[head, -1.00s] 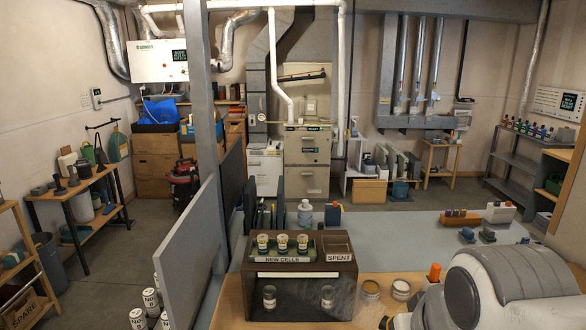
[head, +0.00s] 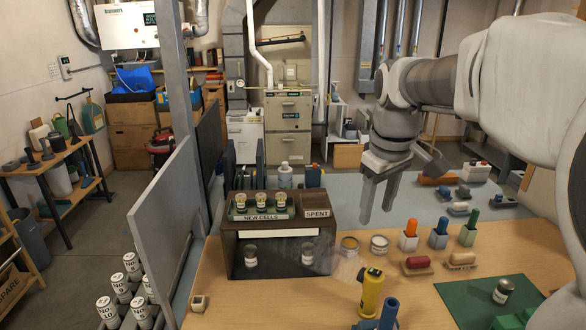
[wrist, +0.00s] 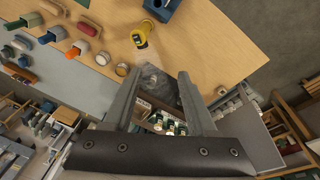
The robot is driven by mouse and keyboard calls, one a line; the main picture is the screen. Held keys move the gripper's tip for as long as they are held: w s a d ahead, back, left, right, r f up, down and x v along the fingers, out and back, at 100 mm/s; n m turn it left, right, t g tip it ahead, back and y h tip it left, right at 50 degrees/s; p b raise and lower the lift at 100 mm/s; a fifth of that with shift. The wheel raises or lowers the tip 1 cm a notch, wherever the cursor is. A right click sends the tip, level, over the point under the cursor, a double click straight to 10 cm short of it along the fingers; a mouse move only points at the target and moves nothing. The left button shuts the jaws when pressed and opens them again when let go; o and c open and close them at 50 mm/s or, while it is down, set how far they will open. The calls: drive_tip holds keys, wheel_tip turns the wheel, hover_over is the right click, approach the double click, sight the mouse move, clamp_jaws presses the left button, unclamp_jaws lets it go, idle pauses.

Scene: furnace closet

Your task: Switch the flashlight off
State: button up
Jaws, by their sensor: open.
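The yellow flashlight (head: 370,290) stands roughly upright on the wooden worktop in the lower right of the head view, close beside a blue object (head: 388,312). It also shows in the wrist view (wrist: 141,34), at the top middle.
The dark cell box (head: 276,234) holds several cells in its top, with a "SPENT" slot. Two round tins (head: 364,246), coloured-handled tools (head: 410,236) and a green mat (head: 480,305) with a cell (head: 503,291) surround the flashlight. Bare worktop lies left of it.

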sight(371, 269)
drive_tip(key=w+d+f+n+g+b, duration=0.1)
drive_tip(key=w+d+f+n, duration=0.15)
drive_tip(key=w+f, duration=0.2)
drive_tip(key=w+d+f+n+g, duration=0.1)
drive_tip(key=w+d+f, duration=0.2)
drive_tip(key=w, duration=0.3)
drive_tip(key=f, duration=1.7)
drive_tip(key=shift+d+f, duration=0.2)
drive_tip(key=shift+f, duration=0.2)
clamp_jaws()
